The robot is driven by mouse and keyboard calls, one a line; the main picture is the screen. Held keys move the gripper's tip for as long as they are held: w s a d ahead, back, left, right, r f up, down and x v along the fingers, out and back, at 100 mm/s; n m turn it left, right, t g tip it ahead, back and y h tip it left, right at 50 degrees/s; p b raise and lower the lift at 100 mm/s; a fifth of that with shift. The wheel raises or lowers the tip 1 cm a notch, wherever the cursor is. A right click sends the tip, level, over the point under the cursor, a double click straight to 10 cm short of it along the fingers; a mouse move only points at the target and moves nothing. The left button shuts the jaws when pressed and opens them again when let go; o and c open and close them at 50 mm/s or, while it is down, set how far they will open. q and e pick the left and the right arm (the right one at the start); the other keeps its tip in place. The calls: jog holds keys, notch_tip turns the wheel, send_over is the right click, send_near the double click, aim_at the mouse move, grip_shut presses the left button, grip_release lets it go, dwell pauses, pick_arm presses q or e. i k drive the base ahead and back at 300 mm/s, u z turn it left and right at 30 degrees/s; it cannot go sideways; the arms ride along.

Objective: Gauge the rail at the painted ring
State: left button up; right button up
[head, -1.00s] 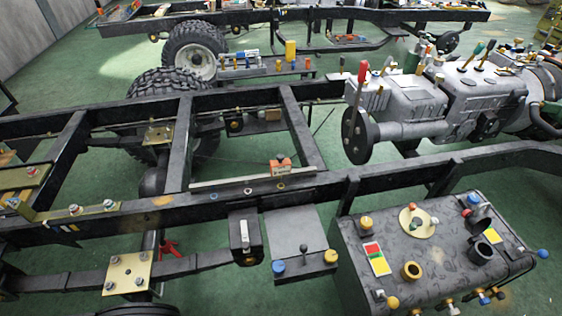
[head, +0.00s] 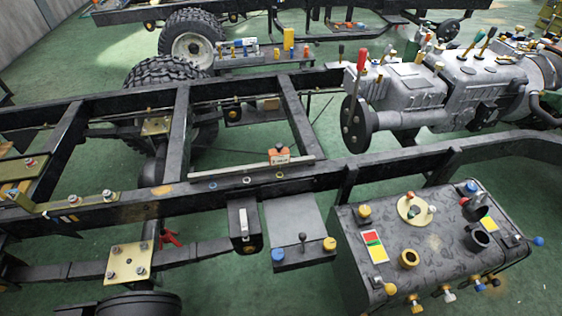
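The black chassis rail (head: 330,178) crosses the head view from lower left to upper right. Its face carries small rings: a blue ring (head: 213,186), a white ring (head: 246,180) and a yellowish ring (head: 280,175). A small orange device with a pale label (head: 279,156) stands at the rail's top edge, just above the yellowish ring. It looks like a gauge, but its markings are too small to read. A thin grey bar (head: 225,171) lies along the rail top beside it. Neither of my grippers shows in the view.
A dark tank (head: 340,235) with colored caps and fittings stands at the near right. A grey engine (head: 410,92) with levers sits behind the rail. A brass plate (head: 127,262) with bolts is at the lower left. Open green floor (head: 230,285) lies below the rail.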

aim_at(280, 156)
jog(key=k, duration=1.3)
jog(key=z, duration=0.6)
jog(key=i, duration=0.85)
jog(key=z, duration=0.25)
